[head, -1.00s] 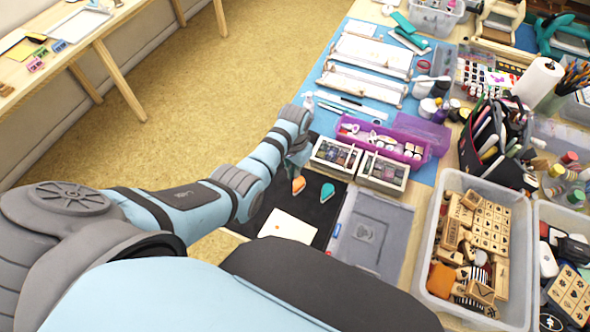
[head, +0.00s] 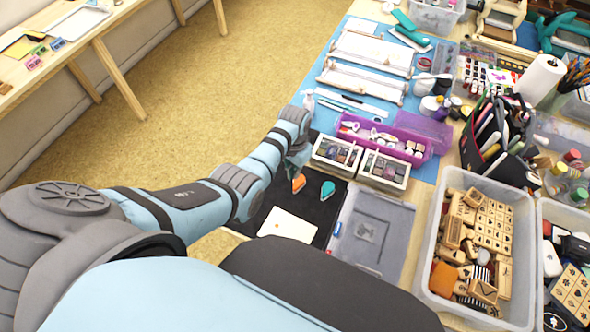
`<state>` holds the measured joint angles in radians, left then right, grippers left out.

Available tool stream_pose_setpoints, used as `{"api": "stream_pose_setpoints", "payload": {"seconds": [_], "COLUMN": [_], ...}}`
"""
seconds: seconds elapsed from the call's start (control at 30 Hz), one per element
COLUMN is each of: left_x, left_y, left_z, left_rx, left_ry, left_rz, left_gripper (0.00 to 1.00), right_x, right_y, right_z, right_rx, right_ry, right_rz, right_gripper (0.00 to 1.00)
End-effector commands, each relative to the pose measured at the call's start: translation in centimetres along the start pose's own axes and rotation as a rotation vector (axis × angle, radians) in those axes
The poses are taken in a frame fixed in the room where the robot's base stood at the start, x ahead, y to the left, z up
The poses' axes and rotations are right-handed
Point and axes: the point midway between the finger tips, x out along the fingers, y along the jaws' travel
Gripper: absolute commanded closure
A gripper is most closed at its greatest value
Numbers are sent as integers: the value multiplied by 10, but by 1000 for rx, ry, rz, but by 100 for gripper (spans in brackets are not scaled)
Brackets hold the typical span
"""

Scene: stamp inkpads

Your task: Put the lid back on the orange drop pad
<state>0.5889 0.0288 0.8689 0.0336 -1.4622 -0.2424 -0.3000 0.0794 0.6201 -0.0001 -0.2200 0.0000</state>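An orange drop-shaped pad (head: 298,183) lies on the black mat (head: 270,205), just below my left gripper (head: 298,158). A teal drop-shaped piece (head: 327,190) lies on the mat to its right. I cannot tell from this view which of the two pieces is a lid and which is a pad. My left gripper points down by the mat's far edge. Its fingers are small and mostly hidden by my own wrist, so I cannot tell whether they are open or shut. My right gripper does not show.
White paper (head: 287,224) lies on the mat's near part. Two ink trays (head: 384,169) and a purple case (head: 425,135) stand behind. A clear grey lid (head: 366,237) and a bin of wooden stamps (head: 425,275) are to the right.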

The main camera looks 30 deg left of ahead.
Motion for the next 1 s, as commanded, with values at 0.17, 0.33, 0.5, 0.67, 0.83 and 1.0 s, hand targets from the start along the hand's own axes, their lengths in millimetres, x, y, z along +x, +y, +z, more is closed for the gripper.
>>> {"api": "stream_pose_setpoints", "payload": {"seconds": [0.17, 0.33, 0.5, 0.67, 0.83, 1.0], "left_x": [7, 12, 17, 22, 27, 32], "left_y": [0, 0, 0, 0, 0, 0], "left_z": [0, 0, 0, 0, 0, 0], "left_rx": [0, 0, 0, 0, 0, 0], "left_ry": [-1, -1, -1, 0, 0, 0], "left_rz": [0, 0, 0, 0, 0, 0], "left_gripper": [100, 100, 100, 100, 100, 100], "right_x": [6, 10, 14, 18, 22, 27], "right_y": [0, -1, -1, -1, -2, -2], "right_z": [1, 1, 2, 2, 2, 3], "right_rx": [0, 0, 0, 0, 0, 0], "right_ry": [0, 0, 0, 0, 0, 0], "right_rz": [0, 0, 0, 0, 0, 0], "right_gripper": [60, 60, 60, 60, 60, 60]}}
